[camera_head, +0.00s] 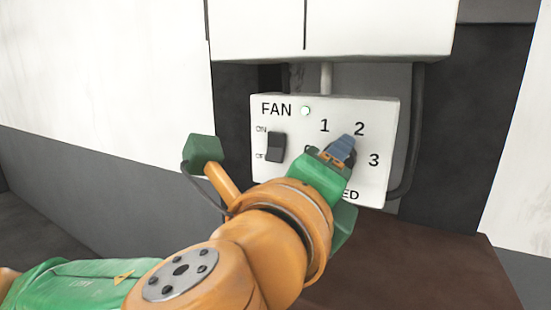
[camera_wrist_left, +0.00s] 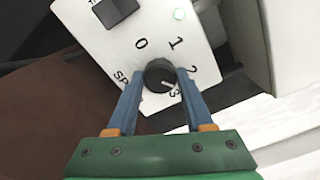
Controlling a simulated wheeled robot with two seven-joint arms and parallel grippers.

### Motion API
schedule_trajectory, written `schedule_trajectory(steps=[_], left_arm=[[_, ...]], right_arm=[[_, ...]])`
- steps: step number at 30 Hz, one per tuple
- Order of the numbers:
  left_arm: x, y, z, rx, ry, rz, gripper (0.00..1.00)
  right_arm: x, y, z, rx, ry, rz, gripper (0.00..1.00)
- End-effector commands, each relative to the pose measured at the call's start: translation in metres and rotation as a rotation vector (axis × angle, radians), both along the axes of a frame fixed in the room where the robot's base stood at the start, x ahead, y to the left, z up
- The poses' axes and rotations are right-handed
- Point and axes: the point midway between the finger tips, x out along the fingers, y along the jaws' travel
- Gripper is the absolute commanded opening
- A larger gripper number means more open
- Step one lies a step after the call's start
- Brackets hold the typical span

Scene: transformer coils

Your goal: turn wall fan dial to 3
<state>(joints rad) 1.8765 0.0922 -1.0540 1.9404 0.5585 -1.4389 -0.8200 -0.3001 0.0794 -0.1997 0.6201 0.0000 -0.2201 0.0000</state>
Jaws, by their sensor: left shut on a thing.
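The white fan panel (camera_head: 285,102) on the wall carries a dark round dial (camera_wrist_left: 158,72) with the numbers 0, 1, 2 and 3 around it. In the wrist view a white mark on the dial points toward the 3. My left gripper (camera_head: 342,149) is shut on the dial, with one blue finger on each side of it. The gripper also shows in the wrist view (camera_wrist_left: 160,76). In the head view the gripper hides most of the dial and the 0. My right gripper is not in view.
A dark rocker switch (camera_head: 276,147) marked ON and OFF sits on the panel's left, with a lit green lamp (camera_head: 305,111) above. A white box (camera_head: 330,28) hangs over the panel. A black cable (camera_head: 414,130) runs down its right side. A brown surface (camera_head: 420,265) lies below.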

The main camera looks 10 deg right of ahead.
Motion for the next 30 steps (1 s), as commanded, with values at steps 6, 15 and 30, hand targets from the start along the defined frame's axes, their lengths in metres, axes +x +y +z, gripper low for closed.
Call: schedule_trajectory(steps=[6,15,30], left_arm=[[0.000,-0.001,-0.002,0.172,-0.106,-0.001,0.00],[0.000,-0.001,-0.003,0.376,-0.240,-0.004,0.00],[0.000,-0.001,-0.005,0.542,-0.352,-0.005,0.00]], right_arm=[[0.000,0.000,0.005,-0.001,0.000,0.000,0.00],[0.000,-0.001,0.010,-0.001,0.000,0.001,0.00],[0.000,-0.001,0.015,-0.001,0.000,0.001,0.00]])
